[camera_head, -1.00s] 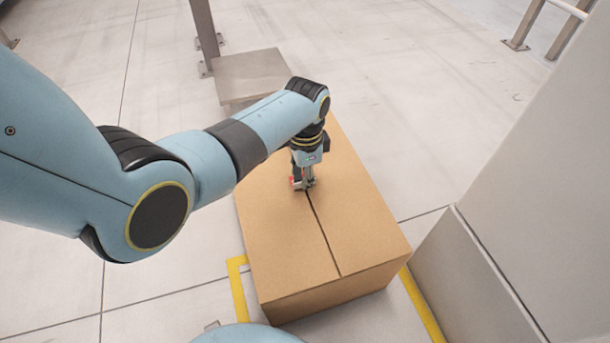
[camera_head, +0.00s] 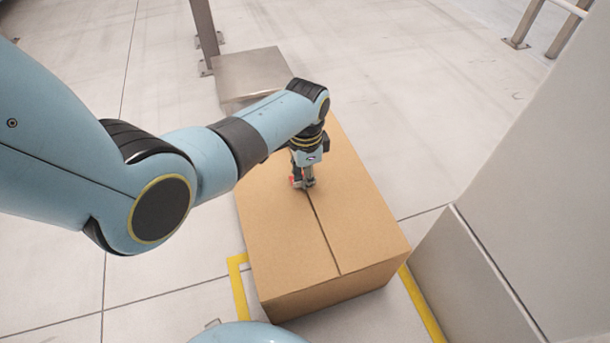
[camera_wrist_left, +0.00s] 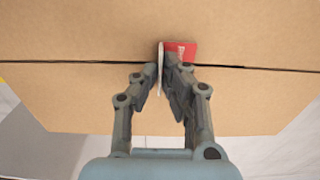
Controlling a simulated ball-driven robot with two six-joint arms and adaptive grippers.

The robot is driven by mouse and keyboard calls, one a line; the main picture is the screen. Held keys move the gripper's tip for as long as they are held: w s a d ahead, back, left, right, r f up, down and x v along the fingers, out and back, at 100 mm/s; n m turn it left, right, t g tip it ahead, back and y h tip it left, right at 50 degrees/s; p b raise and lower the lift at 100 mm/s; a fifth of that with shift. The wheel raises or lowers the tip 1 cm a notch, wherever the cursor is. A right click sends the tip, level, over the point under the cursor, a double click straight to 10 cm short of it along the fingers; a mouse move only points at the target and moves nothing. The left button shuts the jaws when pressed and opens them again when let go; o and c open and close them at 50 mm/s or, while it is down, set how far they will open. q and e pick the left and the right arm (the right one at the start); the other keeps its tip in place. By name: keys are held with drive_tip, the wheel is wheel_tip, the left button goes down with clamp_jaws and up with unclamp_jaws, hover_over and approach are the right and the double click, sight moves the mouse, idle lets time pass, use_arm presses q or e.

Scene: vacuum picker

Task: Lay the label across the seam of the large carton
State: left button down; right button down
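The large carton (camera_head: 345,215) is a closed brown box on the floor. Its dark seam (camera_head: 322,235) runs lengthwise along the top and crosses the left wrist view (camera_wrist_left: 265,68) from side to side. My left gripper (camera_head: 303,184) points down over the seam near the middle of the carton top. In the left wrist view its fingertips (camera_wrist_left: 164,74) close on a thin label (camera_wrist_left: 182,51), red with white print and a white edge. The label is at the seam; I cannot tell whether it touches the cardboard. The fingers hide part of it. My right gripper is not in view.
A grey metal plinth (camera_head: 250,75) with a post (camera_head: 204,30) stands behind the carton. A grey panel (camera_head: 500,190) rises close on the right. Yellow floor marking (camera_head: 238,285) edges the carton's near side. Open floor lies beyond.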

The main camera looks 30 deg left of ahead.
use_arm(q)
drive_tip(key=shift+f, duration=0.1)
idle(0.5)
drive_tip(key=c, duration=1.4)
unclamp_jaws()
drive_tip(key=o, duration=0.7)
